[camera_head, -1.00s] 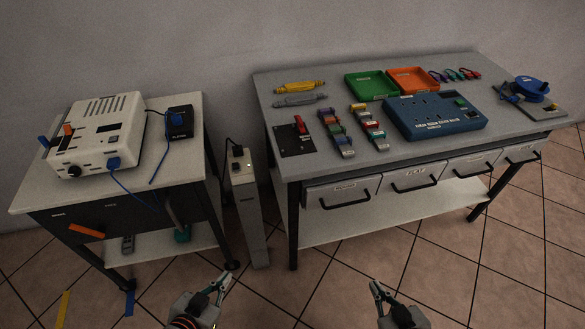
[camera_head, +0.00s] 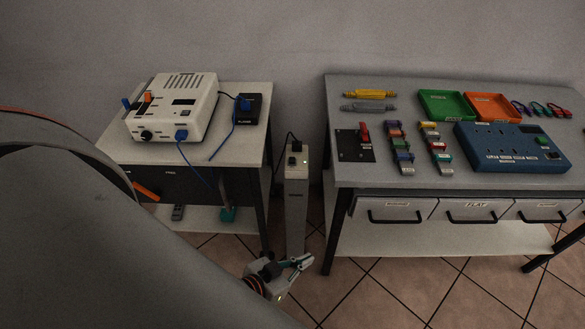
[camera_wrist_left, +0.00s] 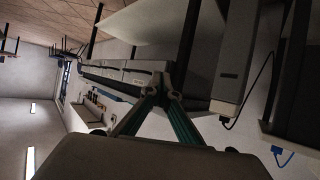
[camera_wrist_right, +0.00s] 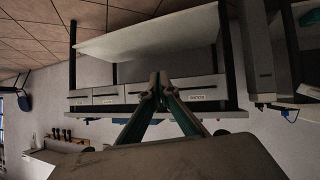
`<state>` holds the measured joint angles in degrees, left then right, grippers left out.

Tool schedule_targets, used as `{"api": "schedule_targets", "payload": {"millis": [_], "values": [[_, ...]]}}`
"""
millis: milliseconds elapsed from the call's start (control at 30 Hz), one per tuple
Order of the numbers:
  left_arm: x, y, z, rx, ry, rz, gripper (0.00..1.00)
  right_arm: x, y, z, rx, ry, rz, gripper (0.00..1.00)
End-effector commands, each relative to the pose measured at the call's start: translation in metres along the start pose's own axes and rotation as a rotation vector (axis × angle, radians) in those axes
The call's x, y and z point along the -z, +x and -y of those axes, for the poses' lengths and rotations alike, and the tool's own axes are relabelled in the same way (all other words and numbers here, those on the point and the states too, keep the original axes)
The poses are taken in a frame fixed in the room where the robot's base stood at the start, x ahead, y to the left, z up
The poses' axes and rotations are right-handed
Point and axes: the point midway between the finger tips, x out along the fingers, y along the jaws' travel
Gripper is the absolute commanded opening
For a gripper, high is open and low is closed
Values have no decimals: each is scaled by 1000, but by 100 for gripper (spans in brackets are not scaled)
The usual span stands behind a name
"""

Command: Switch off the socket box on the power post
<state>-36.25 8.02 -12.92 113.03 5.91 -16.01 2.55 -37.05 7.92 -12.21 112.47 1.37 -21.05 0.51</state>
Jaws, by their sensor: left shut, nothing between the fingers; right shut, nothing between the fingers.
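The power post (camera_head: 296,210) is a narrow pale column between the two tables. The small socket box (camera_head: 297,160) is on its top, with a black plug and cable at the back and a small light on its right side. My left gripper (camera_head: 303,262) is shut and empty, low in front of the post's foot and apart from it. In the left wrist view its fingers (camera_wrist_left: 160,80) meet, with the post (camera_wrist_left: 234,55) to their right. My right gripper (camera_wrist_right: 158,82) shows only in its own wrist view, shut and empty; the post (camera_wrist_right: 266,55) is to its right.
The left table (camera_head: 120,152) carries a white device (camera_head: 173,108) and a black box. The right workbench (camera_head: 350,178) carries a blue panel (camera_head: 510,148), trays and colored parts. My left arm covers the lower left. Tiled floor (camera_head: 400,295) is free in front.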

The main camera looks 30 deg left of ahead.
Motion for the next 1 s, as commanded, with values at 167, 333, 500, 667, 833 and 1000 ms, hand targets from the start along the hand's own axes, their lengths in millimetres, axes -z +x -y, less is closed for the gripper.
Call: {"api": "schedule_targets", "payload": {"millis": [167, 333, 500, 667, 833, 1000], "values": [[113, 9, -18, -135, -546, -359, 0, -15, 9, 2, -1, -4, 3, 0], [209, -16, 21, -313, -1269, -730, 0, -33, 17, 3, -3, -10, 14, 0], [224, -31, 89, -449, -2013, -1013, 0, -50, 24, 4, -4, -16, 26, 0], [182, -19, 126, -462, -2619, -1178, 0, -58, 29, 3, -7, -20, 26, 0], [138, -2, 128, 345, 2742, 1146, 0, -60, 33, 1, -10, -23, 24, 0], [121, 4, 123, 273, 2638, 1077, 0, -60, 35, 0, -11, -26, 22, 0]]}}
